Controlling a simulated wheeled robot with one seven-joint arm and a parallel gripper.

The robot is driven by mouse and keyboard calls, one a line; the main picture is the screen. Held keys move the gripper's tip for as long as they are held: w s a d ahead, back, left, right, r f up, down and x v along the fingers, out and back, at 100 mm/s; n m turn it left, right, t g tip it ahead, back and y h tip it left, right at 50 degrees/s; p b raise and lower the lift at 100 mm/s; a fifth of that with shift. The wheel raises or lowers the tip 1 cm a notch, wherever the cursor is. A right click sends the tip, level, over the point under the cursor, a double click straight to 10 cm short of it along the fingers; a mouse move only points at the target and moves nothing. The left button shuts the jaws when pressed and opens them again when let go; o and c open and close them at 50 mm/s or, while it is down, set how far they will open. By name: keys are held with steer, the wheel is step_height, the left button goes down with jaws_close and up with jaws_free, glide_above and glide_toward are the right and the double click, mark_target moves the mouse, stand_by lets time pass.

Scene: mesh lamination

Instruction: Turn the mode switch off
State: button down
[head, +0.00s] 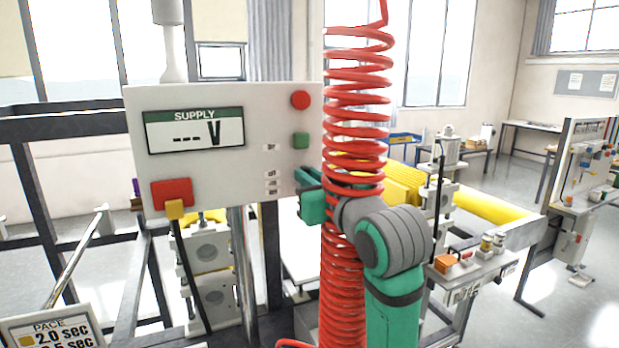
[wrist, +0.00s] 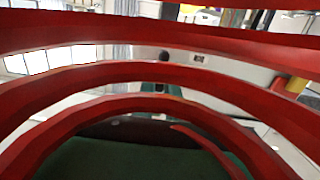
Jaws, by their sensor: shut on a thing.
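The white supply panel (head: 235,130) faces me in the head view, its display reading "--- V". Small labels (head: 272,183) stand in a short column near its lower right edge, the top one seeming to read "off". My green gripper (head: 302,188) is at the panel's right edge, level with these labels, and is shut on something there. That thing fits the mode switch by its place, but the fingers hide it and its position cannot be read. In the wrist view, red coils cover much of the picture and the grip is not clear.
A red coiled hose (head: 355,110) hangs in front of my wrist and crosses the wrist view. The panel also carries a red round button (head: 300,100), a green button (head: 301,140) and a red block (head: 172,192). A yellow roller (head: 485,207) lies to the right.

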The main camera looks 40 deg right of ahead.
steer(key=n, duration=0.5)
steer(key=a+f+n, duration=0.1)
steer(key=n, duration=1.1)
steer(key=shift+w+a+f, duration=0.1)
steer(key=shift+a+f, duration=0.05)
steer(key=shift+f, duration=0.1)
steer(key=shift+n, duration=0.4)
steer(key=c, duration=1.8)
jaws_free()
steer(key=v, duration=1)
steer(key=shift+s+a, duration=0.2)
steer(key=shift+s, duration=0.15)
